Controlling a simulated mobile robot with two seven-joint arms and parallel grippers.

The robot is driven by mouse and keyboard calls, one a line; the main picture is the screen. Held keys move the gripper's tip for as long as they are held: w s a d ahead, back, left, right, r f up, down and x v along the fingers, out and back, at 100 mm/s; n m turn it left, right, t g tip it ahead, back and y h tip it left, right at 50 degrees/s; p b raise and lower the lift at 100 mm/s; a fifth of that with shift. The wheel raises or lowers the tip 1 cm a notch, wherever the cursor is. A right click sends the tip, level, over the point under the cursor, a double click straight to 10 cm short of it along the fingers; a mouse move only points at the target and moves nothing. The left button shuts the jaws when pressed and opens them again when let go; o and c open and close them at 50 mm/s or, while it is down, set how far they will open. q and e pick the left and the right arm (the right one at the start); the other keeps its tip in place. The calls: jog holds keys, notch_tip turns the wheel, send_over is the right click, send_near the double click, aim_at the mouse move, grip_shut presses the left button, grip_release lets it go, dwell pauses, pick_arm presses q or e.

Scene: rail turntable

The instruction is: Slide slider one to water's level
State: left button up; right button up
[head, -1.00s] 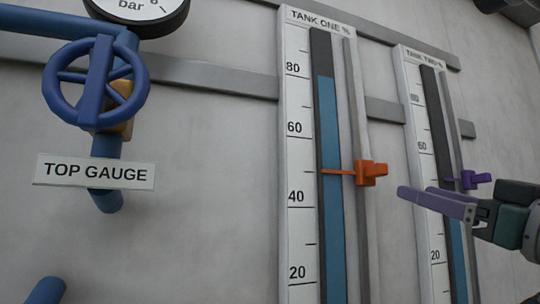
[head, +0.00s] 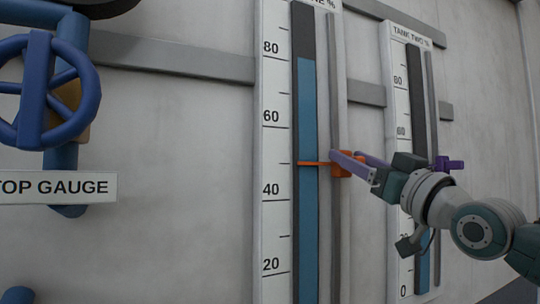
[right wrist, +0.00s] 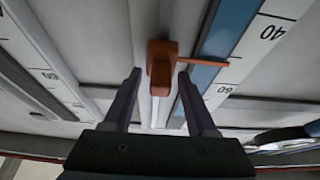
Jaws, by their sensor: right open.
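Slider one is an orange block (head: 342,165) on the rail at the right of the tank one gauge (head: 272,220). Its thin pointer lies across the blue water column (head: 308,105) at about 50. The water's top is near the 80 mark, well above the pointer. My right gripper (head: 348,155) is open at slider one, with its purple fingers hiding part of the block. In the right wrist view the orange block (right wrist: 160,62) lies between the two fingertips, with a gap on the left finger's side and little gap on the right. My left gripper is not in view.
The tank two gauge (head: 400,100) with its purple slider (head: 450,164) stands to the right, partly behind my right arm. A blue valve wheel (head: 35,90) and a TOP GAUGE sign (head: 60,187) are at the left. Grey horizontal bars cross the wall behind the gauges.

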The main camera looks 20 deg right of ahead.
jog(key=shift+c, duration=0.3)
grip_shut()
dwell(1.1)
